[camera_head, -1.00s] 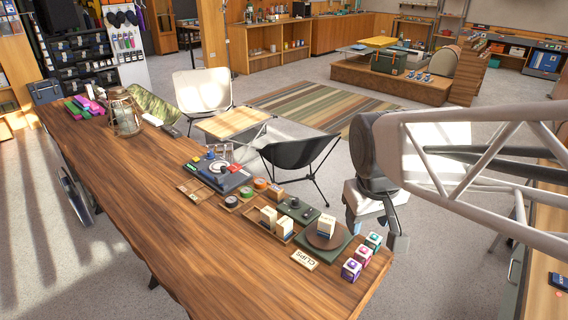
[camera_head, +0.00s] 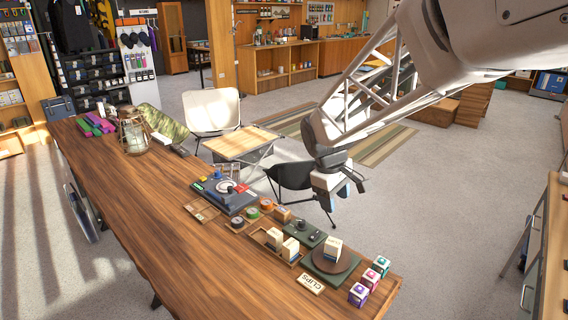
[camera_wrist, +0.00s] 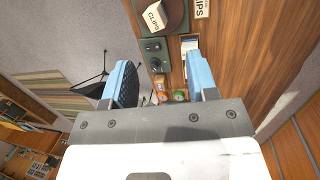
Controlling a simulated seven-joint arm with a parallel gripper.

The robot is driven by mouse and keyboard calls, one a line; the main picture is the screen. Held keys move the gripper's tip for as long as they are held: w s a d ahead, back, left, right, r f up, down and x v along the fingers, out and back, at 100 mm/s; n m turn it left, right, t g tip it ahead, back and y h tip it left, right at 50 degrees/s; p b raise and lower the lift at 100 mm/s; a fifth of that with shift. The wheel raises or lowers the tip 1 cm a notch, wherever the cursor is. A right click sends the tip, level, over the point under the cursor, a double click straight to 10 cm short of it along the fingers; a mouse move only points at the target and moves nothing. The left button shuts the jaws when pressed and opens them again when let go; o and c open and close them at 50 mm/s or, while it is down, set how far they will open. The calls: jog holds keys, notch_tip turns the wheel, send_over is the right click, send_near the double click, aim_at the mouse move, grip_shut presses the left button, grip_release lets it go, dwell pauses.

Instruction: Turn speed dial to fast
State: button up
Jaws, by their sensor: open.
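A dark green control box (camera_head: 305,234) with small dark knobs sits on the wooden table, beside a turntable (camera_head: 331,263) that carries a white box (camera_head: 333,248). The control box (camera_wrist: 154,53) also shows in the wrist view, with two dark round knobs, just beyond the gap between my fingers. I cannot read its markings or tell where a dial points. My gripper (camera_head: 345,193) is open and empty, raised above and behind the table's far edge. Its two blue fingers (camera_wrist: 160,78) stand wide apart and touch nothing.
A wooden tray (camera_head: 263,238) with white boxes stands beside the control box. Colored tape rolls (camera_head: 252,213) and a blue device (camera_head: 224,191) lie farther left. Small colored cubes (camera_head: 370,278) and a CLIPS sign (camera_head: 311,284) are nearby. The table's front is clear.

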jog(key=w+a+f+n+h, duration=0.1)
jog(key=w+a+f+n, duration=0.1)
jog(key=w+f, duration=0.3)
jog(key=w+a+f+n, duration=0.3)
jog(key=w, duration=0.5)
jog(key=n+g+h, duration=0.1)
jog(key=n, duration=0.2)
send_near(302, 221)
jog(key=shift+w+d+f, duration=0.15)
jog(key=shift+w+f, duration=0.05)
jog(key=shift+f, duration=0.6)
jog(key=shift+x, duration=3.9)
jog(key=shift+s, duration=0.1)
jog(key=c, duration=0.9)
